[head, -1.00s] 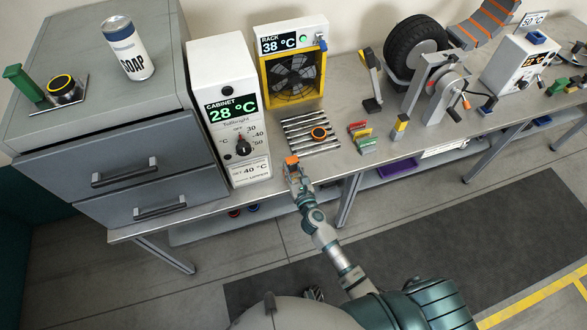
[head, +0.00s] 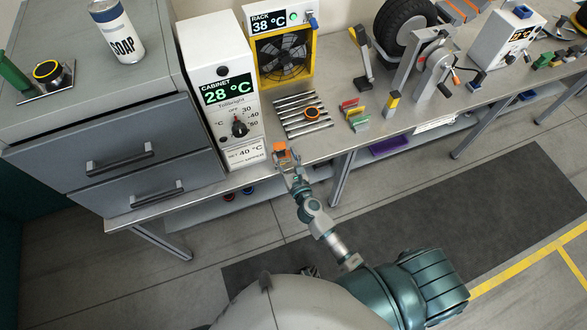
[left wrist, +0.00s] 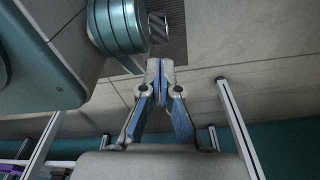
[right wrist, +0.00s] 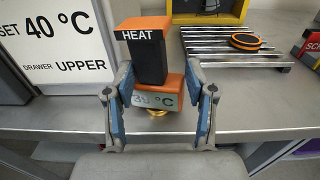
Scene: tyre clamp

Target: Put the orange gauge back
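The orange gauge (head: 281,148) is at the tip of my right gripper (head: 285,157), by the front edge of the bench beside the cabinet box. In the right wrist view the gauge (right wrist: 150,65) stands upright between the fingers (right wrist: 160,95). It has an orange top marked HEAT, a black body, an orange lower part with a display that seems to read 39 °C, and a brass tip below. The fingers appear closed on its lower part. My left gripper (left wrist: 160,75) shows in the left wrist view with its fingertips together and nothing between them.
A white cabinet box (head: 222,95) reading 28 °C stands left of the gauge. A slatted metal rack (head: 296,123) holds an orange-rimmed black disc (head: 312,113). A yellow-framed fan unit (head: 284,60) reading 38 °C stands behind. Coloured blocks (head: 354,115) lie to the right.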

